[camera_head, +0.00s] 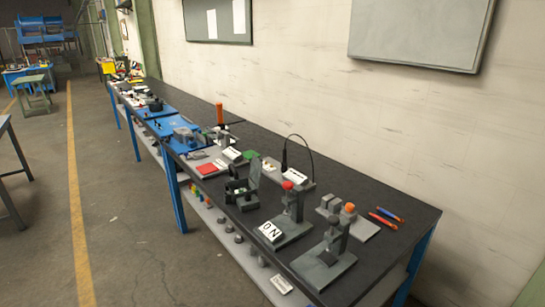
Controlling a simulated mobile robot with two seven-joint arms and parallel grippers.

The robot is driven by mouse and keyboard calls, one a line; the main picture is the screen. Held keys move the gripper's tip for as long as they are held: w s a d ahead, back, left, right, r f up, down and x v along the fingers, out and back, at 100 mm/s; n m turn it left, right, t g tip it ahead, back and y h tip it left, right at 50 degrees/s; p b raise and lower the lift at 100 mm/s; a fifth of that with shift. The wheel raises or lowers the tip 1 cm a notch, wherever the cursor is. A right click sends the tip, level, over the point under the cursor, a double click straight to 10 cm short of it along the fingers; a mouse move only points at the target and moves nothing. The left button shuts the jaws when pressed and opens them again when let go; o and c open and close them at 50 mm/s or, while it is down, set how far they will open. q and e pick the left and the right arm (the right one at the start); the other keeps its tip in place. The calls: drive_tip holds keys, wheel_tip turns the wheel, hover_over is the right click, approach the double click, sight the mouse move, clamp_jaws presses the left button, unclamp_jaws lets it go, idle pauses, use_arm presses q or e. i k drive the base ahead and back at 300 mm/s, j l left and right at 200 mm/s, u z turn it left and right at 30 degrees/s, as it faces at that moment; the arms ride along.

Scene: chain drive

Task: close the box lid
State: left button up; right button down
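A small dark grey box (242,197) stands near the front edge of the long workbench, about mid-picture. A flat panel that looks like its lid (254,173) stands nearly upright at its back right, so the box appears open. Neither of my grippers is in view.
The long dark workbench (390,243) runs along the wall. Grey fixtures with a red knob (288,185) and an orange knob (350,207) stand right of the box. Red and green pads lie to its left. Open floor (130,240) lies left of the bench.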

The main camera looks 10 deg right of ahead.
sight(255, 172)
drive_tip(key=i+j+z, duration=0.25)
drive_tip(key=j, duration=0.35)
drive_tip(key=i+j+z, duration=0.1)
drive_tip(key=i+j, duration=0.15)
drive_tip(key=i+j+z, duration=0.15)
drive_tip(key=j, duration=0.3)
drive_tip(key=i+j+z, duration=0.1)
drive_tip(key=j, duration=0.25)
drive_tip(key=i+j+z, duration=0.15)
drive_tip(key=j, duration=0.25)
